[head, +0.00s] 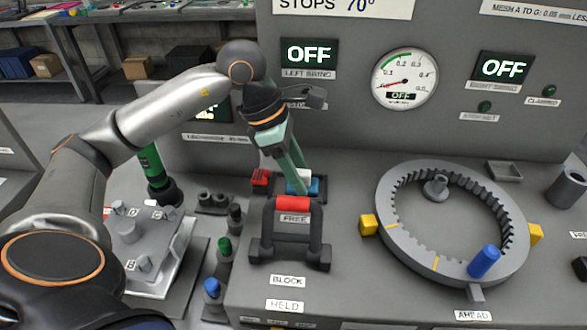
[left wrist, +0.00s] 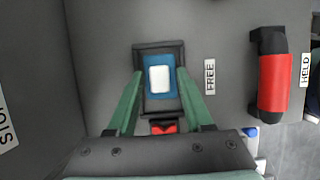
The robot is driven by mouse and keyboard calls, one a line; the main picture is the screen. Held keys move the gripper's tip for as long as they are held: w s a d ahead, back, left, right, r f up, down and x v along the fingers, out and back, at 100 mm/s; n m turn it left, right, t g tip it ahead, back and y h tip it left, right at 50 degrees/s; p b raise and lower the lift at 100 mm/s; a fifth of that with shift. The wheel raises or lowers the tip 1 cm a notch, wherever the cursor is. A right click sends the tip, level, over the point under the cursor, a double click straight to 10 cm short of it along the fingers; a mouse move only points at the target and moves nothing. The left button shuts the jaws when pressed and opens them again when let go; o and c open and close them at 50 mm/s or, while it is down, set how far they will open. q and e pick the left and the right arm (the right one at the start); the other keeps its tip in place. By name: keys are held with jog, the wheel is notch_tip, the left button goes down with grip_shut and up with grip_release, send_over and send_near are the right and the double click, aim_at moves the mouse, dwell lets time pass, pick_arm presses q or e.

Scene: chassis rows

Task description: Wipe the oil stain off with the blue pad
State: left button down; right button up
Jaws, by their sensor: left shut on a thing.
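The blue pad (head: 314,187) has a white block on top. It sits in a small dark tray on the grey bench, behind the red-gripped handle. My left gripper (head: 299,181) reaches down from above with its green fingers shut on the pad. In the left wrist view the pad (left wrist: 148,90) lies between the two fingers of the left gripper (left wrist: 160,84), within the dark tray frame (left wrist: 175,47). I cannot make out an oil stain in either view. My right gripper is not in view.
The handle with a red grip (head: 293,204), marked FREE, stands just in front. A grey toothed ring (head: 388,240) with a blue peg (head: 484,262) and yellow blocks fills the right. A gauge panel (head: 350,125) rises behind. A green-and-black cylinder (head: 151,165) stands left.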

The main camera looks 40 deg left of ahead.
pick_arm(q)
jog(key=shift+a, duration=0.1)
jog(key=shift+s+a+f+b, duration=0.2)
jog(key=shift+s+a+b, duration=0.3)
jog(key=shift+a+b, duration=0.25)
jog(key=shift+w+d+r+p, duration=0.15)
jog(key=shift+d+r+p, duration=0.05)
jog(key=shift+d+p, duration=0.3)
jog(key=shift+w+d, duration=0.15)
jog(key=shift+d, duration=0.1)
jog(key=shift+w+d+f, duration=0.15)
